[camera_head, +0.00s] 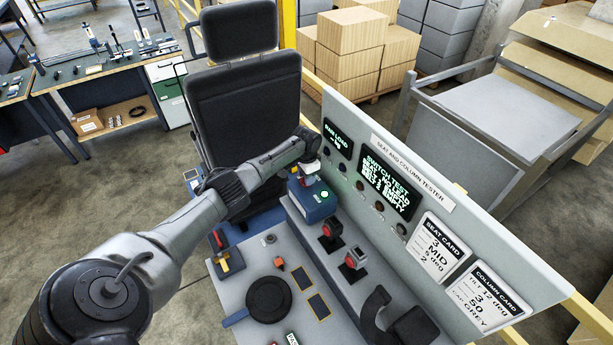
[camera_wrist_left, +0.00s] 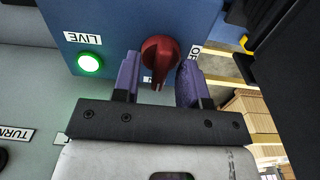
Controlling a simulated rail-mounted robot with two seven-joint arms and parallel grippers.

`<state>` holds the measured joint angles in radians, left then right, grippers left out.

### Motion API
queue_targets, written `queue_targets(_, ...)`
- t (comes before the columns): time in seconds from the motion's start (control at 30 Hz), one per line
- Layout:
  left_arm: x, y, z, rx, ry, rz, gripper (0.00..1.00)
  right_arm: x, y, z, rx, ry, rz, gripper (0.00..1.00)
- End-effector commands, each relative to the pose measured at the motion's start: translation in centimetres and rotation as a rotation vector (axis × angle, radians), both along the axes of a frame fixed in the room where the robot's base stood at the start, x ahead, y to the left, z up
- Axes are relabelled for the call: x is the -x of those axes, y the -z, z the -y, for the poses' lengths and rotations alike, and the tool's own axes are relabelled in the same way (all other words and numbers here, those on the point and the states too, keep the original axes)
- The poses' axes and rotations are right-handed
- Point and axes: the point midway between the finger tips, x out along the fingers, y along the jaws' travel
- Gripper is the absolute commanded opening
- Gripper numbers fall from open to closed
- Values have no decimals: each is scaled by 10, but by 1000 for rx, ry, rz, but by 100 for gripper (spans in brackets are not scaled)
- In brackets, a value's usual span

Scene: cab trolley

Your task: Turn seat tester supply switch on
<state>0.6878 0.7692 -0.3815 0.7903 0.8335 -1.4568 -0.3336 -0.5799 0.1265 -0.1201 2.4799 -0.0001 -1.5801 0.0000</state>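The supply switch is a red rotary knob (camera_wrist_left: 160,60) on a blue box (camera_wrist_left: 110,18). Its pointer end faces down in the left wrist view, towards a partly hidden label; a partly hidden label starting "OF" is at its right. A round lamp (camera_wrist_left: 90,62) marked LIVE is lit green. My left gripper (camera_wrist_left: 158,80) has its purple fingers apart, one on each side of the knob, with gaps beside the pointer end. My right gripper is not in view.
The tester panel (camera_head: 350,115) with a lit screen (camera_head: 388,183) stands right of the box. Red-topped levers (camera_head: 330,228) and a black round pad (camera_head: 269,298) are on the console nearer me. A black seat (camera_head: 245,100) stands behind my left arm.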

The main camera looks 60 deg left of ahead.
Motion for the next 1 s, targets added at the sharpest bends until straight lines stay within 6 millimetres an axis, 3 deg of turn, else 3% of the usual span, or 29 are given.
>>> queue_targets(0.17,0,-23,-1,-3,1,3,39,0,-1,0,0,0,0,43)
queue_targets(0.6,0,-105,0,-1,1,3,39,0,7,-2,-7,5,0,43)
queue_targets(0.8,0,-127,0,-1,1,2,39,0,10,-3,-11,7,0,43)
queue_targets(1.0,0,-135,0,0,1,0,39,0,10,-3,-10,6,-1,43)
